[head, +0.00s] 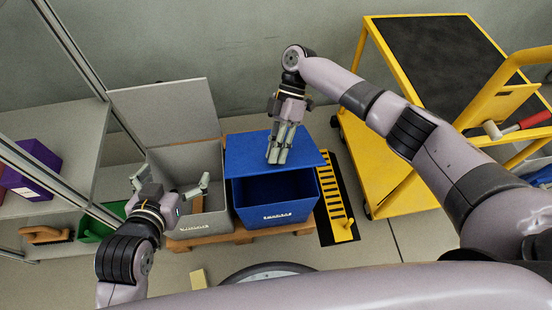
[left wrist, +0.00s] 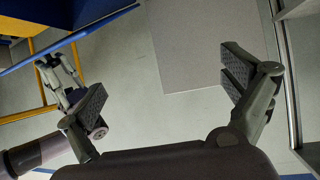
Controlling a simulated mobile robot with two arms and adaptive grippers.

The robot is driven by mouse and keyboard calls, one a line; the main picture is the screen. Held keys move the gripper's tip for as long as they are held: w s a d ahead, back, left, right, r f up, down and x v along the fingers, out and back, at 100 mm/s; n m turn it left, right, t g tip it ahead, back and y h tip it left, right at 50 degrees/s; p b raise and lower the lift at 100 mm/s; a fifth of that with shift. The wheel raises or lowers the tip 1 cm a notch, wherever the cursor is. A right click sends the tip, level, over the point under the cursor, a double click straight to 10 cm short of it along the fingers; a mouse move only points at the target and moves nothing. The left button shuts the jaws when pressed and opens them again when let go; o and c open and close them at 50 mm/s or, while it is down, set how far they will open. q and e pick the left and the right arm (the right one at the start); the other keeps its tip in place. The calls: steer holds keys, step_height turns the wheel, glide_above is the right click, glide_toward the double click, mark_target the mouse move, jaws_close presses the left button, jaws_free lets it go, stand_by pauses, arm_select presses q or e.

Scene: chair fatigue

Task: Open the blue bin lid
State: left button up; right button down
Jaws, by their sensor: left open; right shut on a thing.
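The blue bin (head: 275,214) stands on a wooden pallet, and its dark inside shows at the front. Its blue lid (head: 240,148) is partly raised and covers the rear of the opening. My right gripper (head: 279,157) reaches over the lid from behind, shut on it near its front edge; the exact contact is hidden. In the left wrist view, a blue edge (left wrist: 70,42) shows at top left with my right gripper (left wrist: 62,82) beside it. My left gripper (head: 170,186) is open and empty over the grey bin; its spread fingers show in the left wrist view (left wrist: 165,92).
The grey bin (head: 205,227) stands left of the blue one, its grey lid (head: 165,112) upright. A yellow cart (head: 385,185) and a yellow slotted strip (head: 332,195) are on the right. A shelf with a purple box (head: 38,165) is on the left.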

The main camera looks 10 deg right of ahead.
steer(key=shift+w+r+g+b, duration=0.4)
steer(key=shift+w+r+b, duration=0.3)
steer(key=shift+b, duration=0.15)
arm_select(q)
steer(key=w+d+r+t+h, duration=0.1)
steer(key=w+d+r+t, duration=0.1)
steer(key=r+t, duration=0.3)
steer(key=shift+w+r+t+h, duration=0.4)
steer(key=shift+w+r, duration=0.4)
steer(key=shift+r, duration=1.25)
arm_select(e)
steer(key=shift+r, duration=0.15)
arm_select(q)
steer(key=shift+d, duration=0.1)
steer(key=shift+c, duration=0.2)
arm_select(e)
steer(key=shift+w, duration=0.1)
